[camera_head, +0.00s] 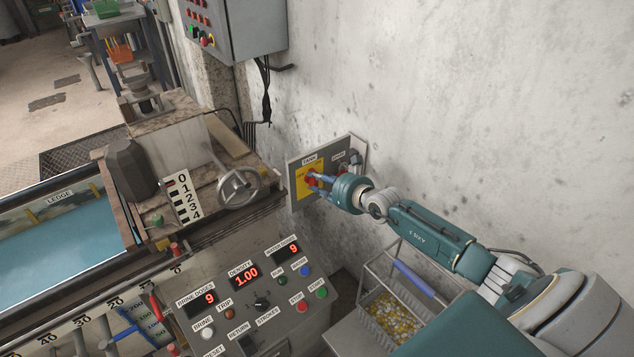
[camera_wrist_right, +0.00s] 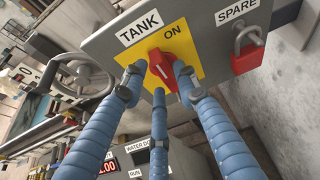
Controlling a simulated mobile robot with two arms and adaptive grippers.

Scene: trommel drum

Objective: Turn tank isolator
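The tank isolator is a red rotary knob (camera_wrist_right: 162,68) on a yellow plate (camera_wrist_right: 190,48) labelled TANK, with ON above the knob. It sits on a grey wall panel, which also shows in the head view (camera_head: 297,202). My right gripper (camera_head: 314,180) reaches it from the right. In the right wrist view, its blue fingers (camera_wrist_right: 160,80) are drawn in around the knob, with the outer fingertips close against its sides. The exact contact is partly hidden. A pale mark on the knob runs diagonally. My left gripper is not in view.
A SPARE switch with a red padlock (camera_wrist_right: 248,52) sits right of the isolator. A handwheel (camera_head: 239,187) stands left of the panel. A control console (camera_head: 262,322) with red displays is below, and a wire basket (camera_head: 400,318) lies under my right arm.

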